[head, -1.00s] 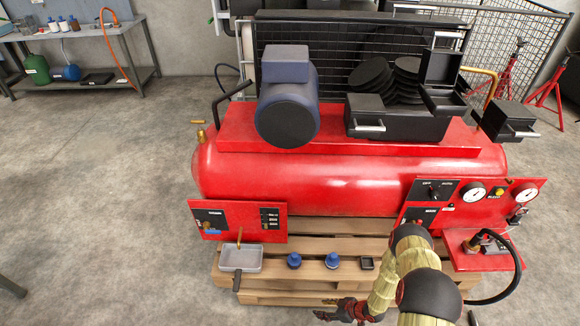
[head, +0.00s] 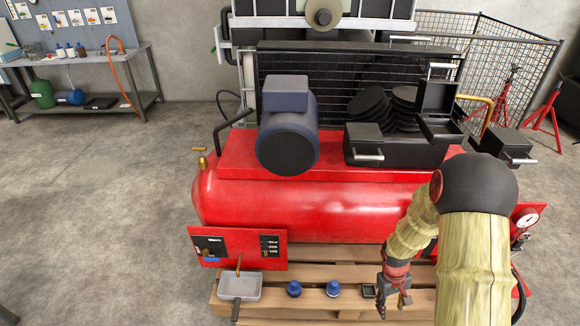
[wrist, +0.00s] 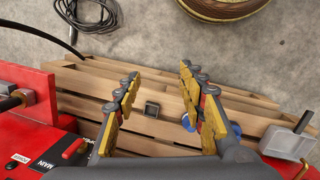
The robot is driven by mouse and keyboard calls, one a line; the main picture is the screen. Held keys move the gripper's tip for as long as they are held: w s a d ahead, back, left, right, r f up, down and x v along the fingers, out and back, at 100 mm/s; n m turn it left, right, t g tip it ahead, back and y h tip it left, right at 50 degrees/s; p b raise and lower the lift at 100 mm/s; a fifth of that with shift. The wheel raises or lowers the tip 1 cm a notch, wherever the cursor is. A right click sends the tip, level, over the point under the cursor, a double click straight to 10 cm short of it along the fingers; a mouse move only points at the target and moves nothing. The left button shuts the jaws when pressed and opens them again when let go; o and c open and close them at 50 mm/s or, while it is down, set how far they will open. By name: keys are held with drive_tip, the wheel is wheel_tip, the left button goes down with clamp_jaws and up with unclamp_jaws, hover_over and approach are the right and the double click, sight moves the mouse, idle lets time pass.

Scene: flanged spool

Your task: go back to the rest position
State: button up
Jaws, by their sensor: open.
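My gripper (head: 394,306) hangs fingers down at the front of the wooden pallet (head: 335,311), right of a small black square tray (head: 368,290). In the wrist view my gripper (wrist: 158,80) has its two yellow-padded fingers wide apart with nothing held between them. The small black square tray (wrist: 152,109) shows below, in the gap between the fingers. One blue-capped part (wrist: 188,122) is partly hidden behind the right finger. My forearm covers the right part of the red compressor (head: 300,212) in the head view.
Two blue-capped parts (head: 294,289) and a grey pan (head: 241,288) with a brush handle sit on the pallet's front. A cable coil (wrist: 92,12) lies on the floor. A workbench (head: 85,75) stands back left. The floor at left is clear.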

drive_tip(key=s+a+r+t, duration=0.2)
drive_tip(key=s+a+r, duration=0.2)
drive_tip(key=r, duration=1)
drive_tip(key=s+a+r+m+t+y+p, duration=0.1)
drive_tip(key=s+a+r, duration=0.4)
drive_tip(key=r, duration=0.9)
drive_tip(key=s+a+r+m+t+p, duration=0.1)
drive_tip(key=s+a+r+t, duration=0.3)
drive_tip(key=r, duration=1.1)
drive_tip(key=shift+s+a+y, duration=0.4)
drive_tip(key=shift+s+a, duration=0.1)
drive_tip(key=shift+s, duration=0.6)
